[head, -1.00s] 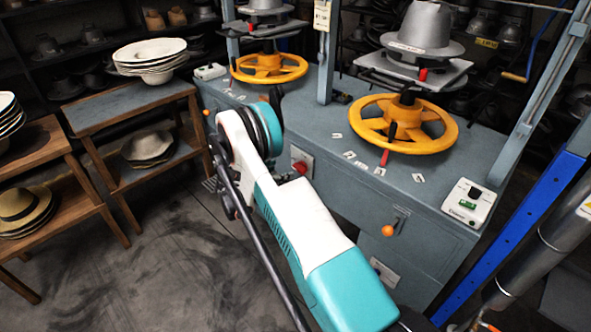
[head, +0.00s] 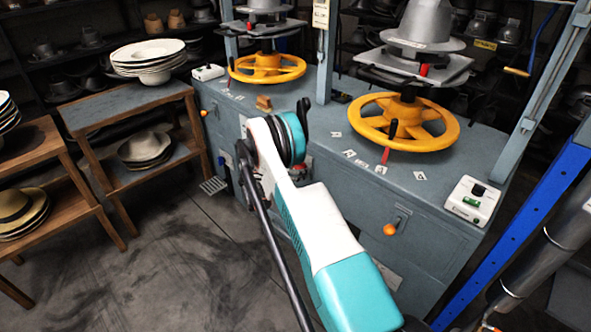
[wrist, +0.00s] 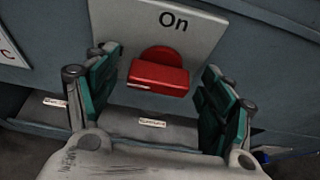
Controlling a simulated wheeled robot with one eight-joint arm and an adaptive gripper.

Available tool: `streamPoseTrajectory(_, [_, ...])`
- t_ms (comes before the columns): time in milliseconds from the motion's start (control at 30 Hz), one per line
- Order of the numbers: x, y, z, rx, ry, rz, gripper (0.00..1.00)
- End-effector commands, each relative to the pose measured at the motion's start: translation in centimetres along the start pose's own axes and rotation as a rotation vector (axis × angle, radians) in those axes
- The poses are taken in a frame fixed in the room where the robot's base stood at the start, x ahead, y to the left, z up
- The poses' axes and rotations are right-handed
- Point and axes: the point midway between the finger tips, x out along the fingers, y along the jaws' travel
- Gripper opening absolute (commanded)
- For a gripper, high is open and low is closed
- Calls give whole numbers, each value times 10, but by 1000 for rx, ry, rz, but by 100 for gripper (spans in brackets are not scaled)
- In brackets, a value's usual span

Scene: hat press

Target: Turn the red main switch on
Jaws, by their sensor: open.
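The red main switch (wrist: 158,76) shows in the wrist view as a block-shaped handle on a round red base. It sits on a pale plate (wrist: 205,38) with the word "On" above it. The handle lies roughly level across the plate. My gripper (wrist: 160,68) is open, with one teal-padded finger left of the handle and the other right of it. Gaps show on both sides, and I cannot tell how far the fingers reach in depth. In the head view my arm covers most of the switch and the gripper.
The grey press cabinet (head: 345,205) carries yellow handwheels (head: 404,122) on top and an orange-knobbed lever (head: 390,229) on its front. A white control box (head: 471,202) sits at its right corner. Wooden shelves with hats (head: 145,147) stand left. The floor (head: 190,260) between is clear.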

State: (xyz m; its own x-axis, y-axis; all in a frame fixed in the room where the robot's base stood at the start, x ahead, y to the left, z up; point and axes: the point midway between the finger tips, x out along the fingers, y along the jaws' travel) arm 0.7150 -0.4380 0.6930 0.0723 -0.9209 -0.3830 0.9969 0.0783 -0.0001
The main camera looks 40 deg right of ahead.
Motion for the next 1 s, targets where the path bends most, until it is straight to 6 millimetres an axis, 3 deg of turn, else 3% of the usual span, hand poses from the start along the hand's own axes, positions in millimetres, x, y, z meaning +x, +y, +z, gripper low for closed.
streamPoseTrajectory(33, [0,0,0,0,0,0,68])
streamPoseTrajectory(200, [0,0,0,0,0,0,31])
streamPoseTrajectory(667, [0,-1,0,62,0,27,31])
streamPoseTrajectory(1000, [0,-5,-1,301,0,125,31])
